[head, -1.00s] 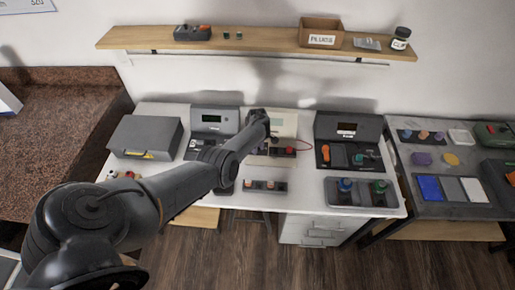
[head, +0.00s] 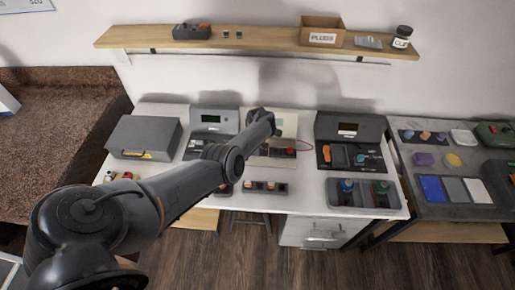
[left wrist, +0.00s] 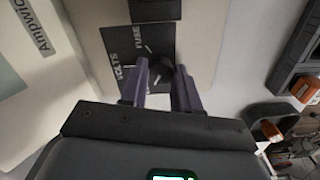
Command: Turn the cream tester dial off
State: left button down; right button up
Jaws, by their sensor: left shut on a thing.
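The cream tester (head: 288,124) stands at the back of the white table, partly hidden by my left arm in the head view. In the left wrist view its cream face (left wrist: 200,25) carries a dark dial plate (left wrist: 118,45) with the words VOLTS and FUSE and white marks. The dark dial (left wrist: 163,72) sits between the fingertips of my left gripper (left wrist: 162,76), which is shut on it. The dial's pointer is too dark and covered to read. My right gripper is not in view.
A grey tester (head: 212,118) stands left of the cream one and a black tester (head: 348,128) right. A grey case (head: 145,138) is at the far left. A wooden shelf (head: 260,40) runs above. A tray (head: 340,199) lies at the front right.

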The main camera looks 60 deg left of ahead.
pick_arm(q)
jog(key=c, duration=0.8)
grip_release()
jog(key=shift+r+p, duration=0.4)
jog(key=shift+r, duration=0.25)
notch_tip(320, 180, up, 10)
jog(key=p, duration=0.3)
jog(key=shift+f+p, duration=0.25)
jog(key=shift+p, duration=0.15)
